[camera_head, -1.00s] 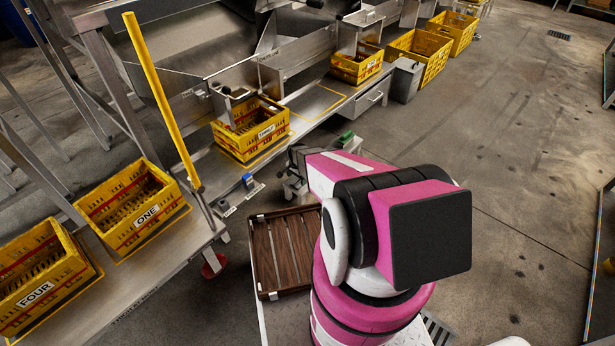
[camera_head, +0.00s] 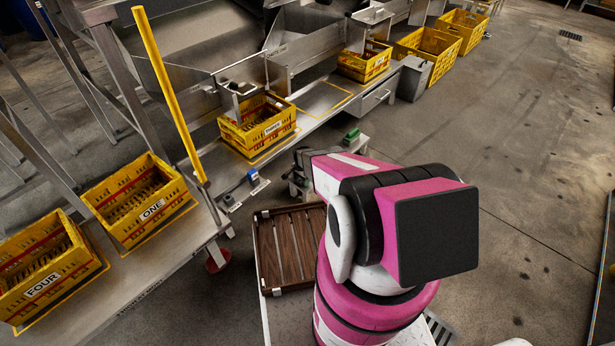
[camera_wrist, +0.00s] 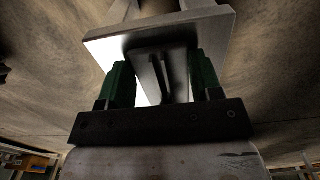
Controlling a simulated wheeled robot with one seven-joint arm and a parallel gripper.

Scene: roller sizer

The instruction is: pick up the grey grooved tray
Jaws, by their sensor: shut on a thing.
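In the wrist view, the grey grooved tray (camera_wrist: 150,73) shows as a narrow dark grey piece with raised ridges between the two green fingers of my gripper (camera_wrist: 160,68). My gripper is shut on it. A pale flat stand top (camera_wrist: 205,24) lies just beyond the fingertips; I cannot tell whether the tray still touches it. In the head view, my pink and black arm hides the tray and most of the gripper. A small green piece (camera_head: 351,135) shows past the arm, at the small stand (camera_head: 359,146).
A brown slatted wooden tray (camera_head: 289,248) lies left of my arm. Yellow crates ONE (camera_head: 150,211), FOUR (camera_head: 42,287) and another labelled crate (camera_head: 271,128) stand on the metal benches at left. A small blue item (camera_head: 253,177) sits at the bench edge. The floor at right is clear.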

